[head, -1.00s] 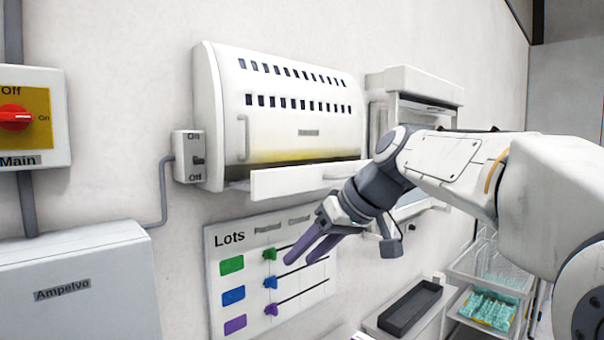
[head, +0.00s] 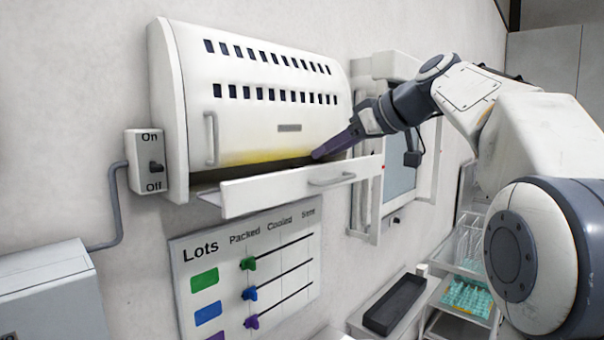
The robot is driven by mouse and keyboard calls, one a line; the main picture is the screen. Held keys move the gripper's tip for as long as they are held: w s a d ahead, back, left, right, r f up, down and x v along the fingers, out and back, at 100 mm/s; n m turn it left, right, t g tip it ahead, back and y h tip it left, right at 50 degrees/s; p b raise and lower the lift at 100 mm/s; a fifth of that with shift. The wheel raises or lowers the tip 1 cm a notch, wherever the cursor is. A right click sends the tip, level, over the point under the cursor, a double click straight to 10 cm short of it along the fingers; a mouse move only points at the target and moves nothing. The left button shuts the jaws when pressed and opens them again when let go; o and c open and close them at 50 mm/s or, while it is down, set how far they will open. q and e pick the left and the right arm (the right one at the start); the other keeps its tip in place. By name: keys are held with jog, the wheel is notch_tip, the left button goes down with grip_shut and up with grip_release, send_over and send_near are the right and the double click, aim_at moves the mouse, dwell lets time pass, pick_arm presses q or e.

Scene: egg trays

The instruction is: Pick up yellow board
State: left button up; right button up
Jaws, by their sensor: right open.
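My right gripper (head: 320,154) reaches in from the right, at the slot between the white wall cabinet (head: 262,120) and its pulled-out drawer front (head: 290,188). Its purple fingers are seen nearly edge-on, and it is open. No yellow board is clearly visible. A yellow tint (head: 245,158) runs along the lower edge of the cabinet's curved door; I cannot tell whether it is a glow or a board. The inside of the slot is dark and mostly hidden behind the drawer front. My left gripper is not in view.
An On/Off switch box (head: 148,160) is left of the cabinet. A Lots chart (head: 215,285) with coloured sliders hangs below. A framed panel (head: 400,170) is on the wall behind my arm. A black tray (head: 395,305) and a rack with teal items (head: 468,297) stand lower right.

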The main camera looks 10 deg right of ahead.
aim_at(300, 166)
jog(key=shift+w+a+f, duration=0.2)
jog(key=shift+w+a, duration=0.25)
jog(key=shift+w+a+f, duration=0.2)
jog(key=shift+w+a, duration=0.2)
jog(key=p+x, duration=0.3)
jog(key=x, duration=0.1)
jog(key=shift+f, duration=0.1)
jog(key=shift+w+a+f, duration=0.2)
jog(key=shift+w+f, duration=0.15)
jog(key=shift+f, duration=0.05)
grip_shut()
